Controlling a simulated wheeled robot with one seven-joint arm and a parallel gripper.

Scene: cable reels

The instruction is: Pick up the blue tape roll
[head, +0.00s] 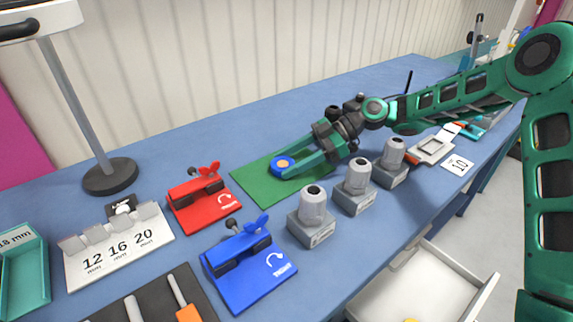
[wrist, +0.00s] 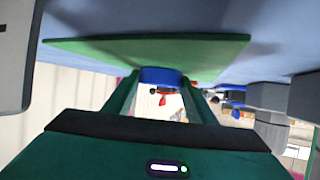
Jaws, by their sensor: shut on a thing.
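In the wrist view the blue roll (wrist: 161,76) sits between the fingertips, close to the green mat (wrist: 215,52). I cannot tell whether the roll touches the mat. The fingers hide part of the roll.
A red clamp block (head: 203,200) and a blue one (head: 247,268) stand left and in front of the mat. Several grey fixtures (head: 312,216) line its right front side. A lamp post (head: 75,100) stands at the left. A drawer (head: 425,285) is open below the bench.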

